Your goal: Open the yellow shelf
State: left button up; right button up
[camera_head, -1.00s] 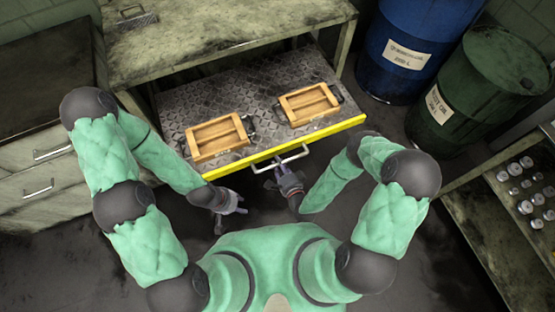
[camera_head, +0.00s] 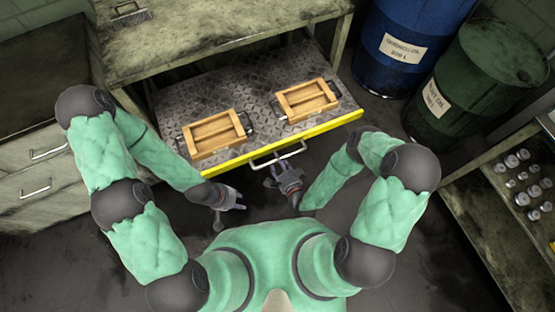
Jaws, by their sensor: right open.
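The yellow-fronted shelf (camera_head: 330,126) is pulled out from under the workbench, its diamond-plate surface showing. Its silver handle (camera_head: 279,154) is on the front edge. My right gripper (camera_head: 273,175) is open just in front of the handle, a little apart from it as far as I can see. My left gripper (camera_head: 238,204) is in front of the shelf's left part, away from the handle; its fingers are too small to judge.
Two wooden trays, a left one (camera_head: 213,151) and a right one (camera_head: 307,115), lie on the shelf. A blue barrel (camera_head: 395,75) and a green barrel (camera_head: 465,115) stand to the right. A drawer cabinet (camera_head: 17,188) is at left, and a rack with small metal parts (camera_head: 490,240) at right.

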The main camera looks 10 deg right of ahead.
jog(key=v, duration=0.7)
jog(key=shift+w+f, duration=0.1)
dwell(0.5)
notch_tip(320, 180, down, 6)
jog(key=w+d+n+g, duration=0.1)
jog(key=d+n+g, duration=0.1)
jog(key=n+g, duration=0.45)
jog(key=s+a+r+n+g, duration=0.1)
jog(key=s+r+n+g, duration=0.5)
jog(key=s+r+g, duration=0.1)
jog(key=shift+s+a+g+p, duration=0.25)
jog(key=shift+s+g+p, duration=0.25)
jog(key=shift+s, duration=0.3)
